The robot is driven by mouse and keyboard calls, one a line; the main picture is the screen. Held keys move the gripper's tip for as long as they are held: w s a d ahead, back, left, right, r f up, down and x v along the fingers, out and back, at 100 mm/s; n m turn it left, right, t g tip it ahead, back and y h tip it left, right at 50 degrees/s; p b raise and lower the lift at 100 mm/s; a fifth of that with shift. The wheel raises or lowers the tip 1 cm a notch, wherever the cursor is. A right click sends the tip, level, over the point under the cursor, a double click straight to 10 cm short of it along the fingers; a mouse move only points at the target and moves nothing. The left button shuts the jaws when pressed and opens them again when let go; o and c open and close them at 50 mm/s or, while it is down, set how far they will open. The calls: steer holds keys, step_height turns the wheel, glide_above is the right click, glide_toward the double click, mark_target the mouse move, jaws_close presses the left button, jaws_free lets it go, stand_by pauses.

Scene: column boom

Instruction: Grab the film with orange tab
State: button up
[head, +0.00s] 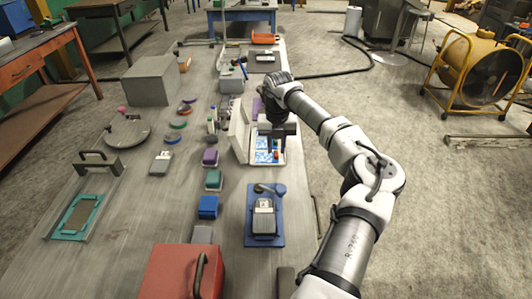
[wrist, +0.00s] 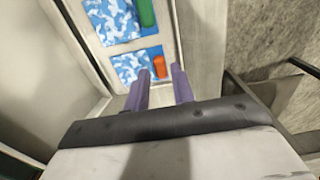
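The film with the orange tab (wrist: 130,67) is a blue and white patterned sheet lying in an open white box (wrist: 181,40). Its orange tab (wrist: 159,68) sticks up at the film's right edge in the wrist view. A second patterned film (wrist: 108,20) with a green tab (wrist: 147,14) lies beyond it. My gripper (wrist: 161,70) has two purple fingers, apart and empty, over the near edge of the box. The orange tab appears just past the gap between the fingertips; whether they touch is unclear. In the head view, my gripper (head: 277,142) partly hides the box's inside.
The box's raised lid (head: 239,130) stands left of my gripper. A blue tray with a device (head: 264,220) lies nearer on the table. Several coloured blocks, including a blue one (head: 208,207), stand to the left. A red case (head: 180,275) is at the front.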

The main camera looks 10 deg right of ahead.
steer(key=shift+f, duration=0.7)
jaws_close()
steer(key=shift+r, duration=0.1)
